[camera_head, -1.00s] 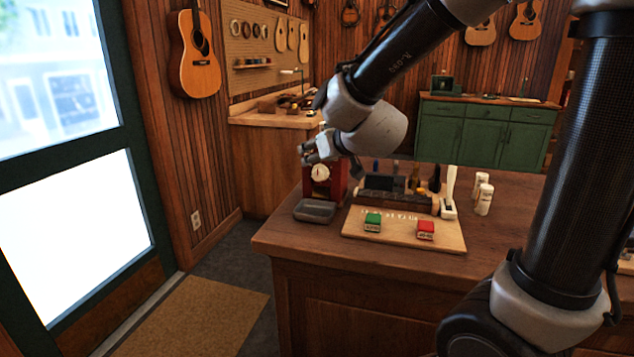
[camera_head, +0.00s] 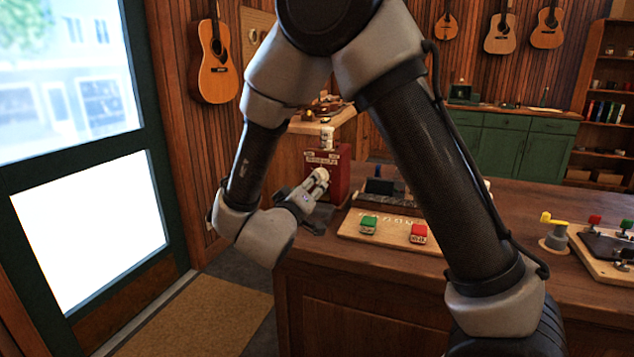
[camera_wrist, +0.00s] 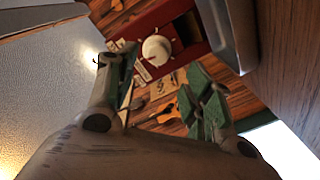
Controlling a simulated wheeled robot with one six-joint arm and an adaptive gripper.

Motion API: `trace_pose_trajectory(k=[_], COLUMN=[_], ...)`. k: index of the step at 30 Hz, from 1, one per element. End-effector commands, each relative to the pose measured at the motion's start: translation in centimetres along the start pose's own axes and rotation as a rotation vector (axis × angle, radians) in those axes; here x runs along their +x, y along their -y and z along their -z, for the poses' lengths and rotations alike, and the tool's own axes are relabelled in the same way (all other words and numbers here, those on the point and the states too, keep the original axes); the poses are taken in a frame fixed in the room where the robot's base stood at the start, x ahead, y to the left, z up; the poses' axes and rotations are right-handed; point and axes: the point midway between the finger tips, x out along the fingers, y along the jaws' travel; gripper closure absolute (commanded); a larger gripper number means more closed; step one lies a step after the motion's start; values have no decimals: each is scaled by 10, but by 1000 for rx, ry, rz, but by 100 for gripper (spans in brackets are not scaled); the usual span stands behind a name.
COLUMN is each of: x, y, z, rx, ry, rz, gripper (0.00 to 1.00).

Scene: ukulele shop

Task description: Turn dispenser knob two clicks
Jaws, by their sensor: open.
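The dispenser is a red box (camera_head: 341,172) at the left end of the wooden counter, with pale lettering near its top. In the wrist view its red face (camera_wrist: 184,30) carries a round white knob (camera_wrist: 156,48) with a small dark mark on it. My gripper (camera_wrist: 163,72) is open, with one finger left and one right of the knob's line in the picture. The knob appears beyond the fingertips, and no contact is visible. In the head view my gripper (camera_head: 318,184) is in front of the dispenser's face and hides much of its lower part.
A grey tray (camera_head: 315,226) is partly hidden below my gripper. A white bottle shape (camera_head: 327,137) shows above the dispenser. My arm covers part of the counter.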

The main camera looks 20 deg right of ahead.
Motion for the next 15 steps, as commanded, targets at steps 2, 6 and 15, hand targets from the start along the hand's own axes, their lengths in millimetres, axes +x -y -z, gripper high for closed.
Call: trace_pose_trajectory(k=[2,6,15], x=[-3,11,60], y=[0,-3,-5], z=[-2,-3,-3], rx=[-29,-36,-33], ry=[0,3,2], rz=[-32,-45,-42], gripper=[49,49,49])
